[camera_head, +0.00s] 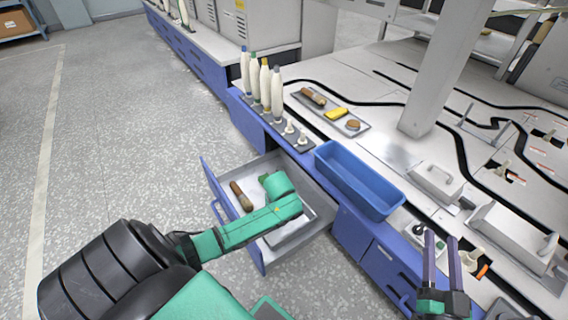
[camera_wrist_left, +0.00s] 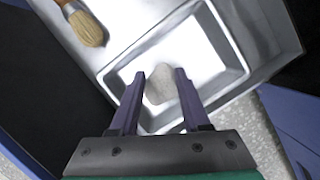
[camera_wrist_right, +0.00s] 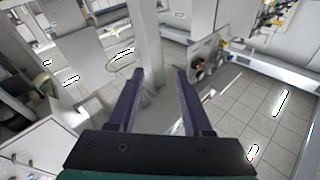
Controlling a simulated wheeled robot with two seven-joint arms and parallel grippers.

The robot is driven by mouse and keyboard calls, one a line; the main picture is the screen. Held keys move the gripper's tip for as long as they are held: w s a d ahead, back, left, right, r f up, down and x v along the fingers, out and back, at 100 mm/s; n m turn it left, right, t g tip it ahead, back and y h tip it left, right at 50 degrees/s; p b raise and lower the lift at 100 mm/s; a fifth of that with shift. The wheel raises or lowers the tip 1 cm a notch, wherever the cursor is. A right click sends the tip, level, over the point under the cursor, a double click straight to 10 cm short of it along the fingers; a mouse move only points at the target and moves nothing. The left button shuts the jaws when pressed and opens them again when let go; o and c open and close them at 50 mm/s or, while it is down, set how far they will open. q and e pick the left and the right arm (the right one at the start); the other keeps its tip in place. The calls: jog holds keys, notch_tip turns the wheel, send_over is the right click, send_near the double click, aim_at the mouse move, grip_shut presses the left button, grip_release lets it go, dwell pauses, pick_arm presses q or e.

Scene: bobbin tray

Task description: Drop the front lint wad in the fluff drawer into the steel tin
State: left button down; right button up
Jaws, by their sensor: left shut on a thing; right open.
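The fluff drawer (camera_head: 262,256) stands open from the blue bench. Inside it lies a shallow, rectangular steel tin (camera_wrist_left: 230,45), which also shows in the head view (camera_head: 292,232). My left gripper (camera_wrist_left: 160,76) is over the tin and shut on a pale grey lint wad (camera_wrist_left: 160,88). The wad shows between the fingertips against the tin's bright floor; its exact height above that floor I cannot tell. In the head view my left arm hides the wad and the fingers. My right gripper (camera_head: 441,240) is open and empty above the bench's right part.
A wooden-handled brush (camera_head: 241,196) lies in the drawer beside the tin; its bristles show in the left wrist view (camera_wrist_left: 87,28). A blue bin (camera_head: 358,182), bobbins (camera_head: 265,85) and a grey tray (camera_head: 331,111) of small items stand on the bench. The floor left of the drawer is clear.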

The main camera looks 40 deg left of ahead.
pick_arm(q)
jog(key=shift+f+b, duration=0.55)
jog(key=shift+c, duration=1.5)
grip_release()
pick_arm(e)
notch_tip(320, 180, up, 11)
jog(key=w+d+t+y, duration=0.1)
jog(key=t, duration=0.2)
jog(key=shift+w+n+t, duration=0.2)
jog(key=shift+n+t, duration=0.1)
pick_arm(q)
jog(key=shift+r, duration=0.1)
pick_arm(e)
jog(key=shift+d, duration=0.1)
